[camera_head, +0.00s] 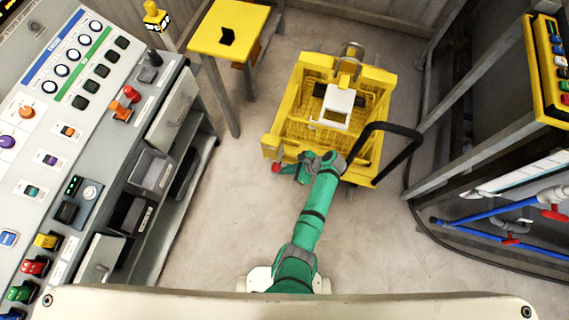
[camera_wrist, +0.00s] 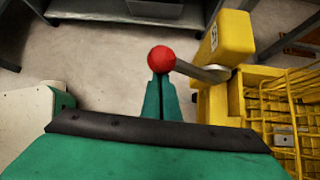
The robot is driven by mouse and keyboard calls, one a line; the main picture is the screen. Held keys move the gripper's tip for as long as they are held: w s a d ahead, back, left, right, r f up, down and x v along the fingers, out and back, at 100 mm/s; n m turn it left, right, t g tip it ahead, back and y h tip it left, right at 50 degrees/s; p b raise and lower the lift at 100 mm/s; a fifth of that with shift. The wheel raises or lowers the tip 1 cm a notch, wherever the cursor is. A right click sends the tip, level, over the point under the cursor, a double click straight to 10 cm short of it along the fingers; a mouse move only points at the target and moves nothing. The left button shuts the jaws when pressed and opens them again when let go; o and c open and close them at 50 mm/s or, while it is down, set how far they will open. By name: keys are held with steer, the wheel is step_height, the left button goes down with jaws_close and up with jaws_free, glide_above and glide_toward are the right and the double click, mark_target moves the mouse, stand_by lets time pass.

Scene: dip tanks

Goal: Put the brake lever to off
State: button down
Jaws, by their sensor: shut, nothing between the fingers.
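The brake lever is a grey rod with a red ball knob (camera_wrist: 161,59), and the rod (camera_wrist: 200,71) runs right to the yellow cart's side. In the head view, the knob (camera_head: 276,168) shows at the cart's near left corner. My green gripper (camera_wrist: 161,98) is shut and empty, its fingertips right at the knob. I cannot tell whether they touch it. In the head view, my gripper (camera_head: 288,171) is beside the knob, and my arm hides part of the cart's near side. The yellow cart (camera_head: 270,146) carries a white box (camera_head: 338,104).
A black push handle (camera_head: 402,154) rises at the cart's right. A grey control console (camera_head: 60,150) with shelves stands at the left. A yellow table (camera_head: 228,27) is behind. Blue pipes (camera_head: 500,243) and a rack are at the right. The floor (camera_head: 215,230) left of my arm is clear.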

steer(key=s+d+r, duration=0.1)
steer(key=d+r, duration=0.2)
steer(key=d, duration=0.5)
steer(key=shift+s+d+r, duration=0.25)
steer(key=shift+s+r, duration=0.15)
steer(key=shift+a, duration=0.15)
steer(key=shift+s+d, duration=0.1)
steer(key=shift+d, duration=0.1)
